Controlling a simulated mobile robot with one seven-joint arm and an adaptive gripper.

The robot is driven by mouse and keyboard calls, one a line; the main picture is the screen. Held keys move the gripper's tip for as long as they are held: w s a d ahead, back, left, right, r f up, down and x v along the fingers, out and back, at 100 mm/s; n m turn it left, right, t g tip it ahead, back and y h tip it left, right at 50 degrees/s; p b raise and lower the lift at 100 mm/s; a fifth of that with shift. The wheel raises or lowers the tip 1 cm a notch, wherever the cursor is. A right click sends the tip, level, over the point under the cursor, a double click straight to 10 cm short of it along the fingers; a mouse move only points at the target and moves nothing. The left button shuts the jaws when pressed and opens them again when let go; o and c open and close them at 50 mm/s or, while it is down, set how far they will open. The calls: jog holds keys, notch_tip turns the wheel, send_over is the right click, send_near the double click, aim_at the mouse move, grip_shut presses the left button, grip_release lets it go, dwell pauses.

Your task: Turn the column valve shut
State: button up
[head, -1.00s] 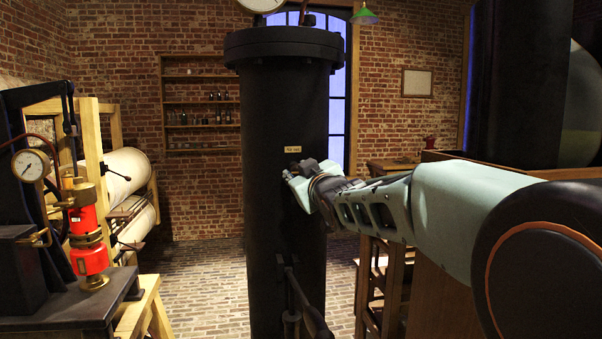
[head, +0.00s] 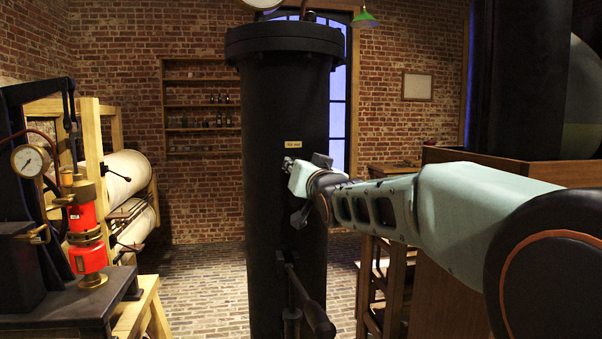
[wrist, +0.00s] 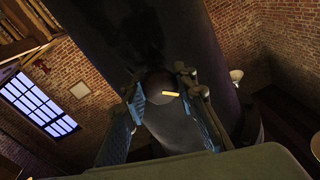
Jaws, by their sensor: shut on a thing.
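The tall black column (head: 285,110) stands upright in the middle of the head view, with a small cream label (head: 293,144) on its face. My gripper (head: 289,167) is at the column's face just below the label, shut on the column valve. In the wrist view my two fingers (wrist: 166,98) stand on either side of a dark rounded part, which I take for the valve (wrist: 157,83). The label (wrist: 171,93) also shows between the fingers, looking tilted. In the head view my gripper hides most of the valve, so its exact angle cannot be told.
A black lever fitting (head: 300,305) sticks out low on the column, below my arm. A bench with a red cylinder (head: 87,238) and a gauge (head: 31,160) stands at the left. A wooden cabinet (head: 480,175) is at the right, close beside my arm. Brick floor at centre-left is clear.

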jog(key=m+b, duration=0.2)
jog(key=m, duration=0.1)
jog(key=m+b, duration=0.2)
jog(key=m, duration=0.1)
jog(key=shift+m+t+h, duration=0.4)
jog(key=shift+r+m+b, duration=0.15)
jog(key=shift+m+b, duration=0.95)
jog(key=shift+m, duration=0.7)
jog(key=o, duration=1.2)
jog(key=shift+c, duration=0.2)
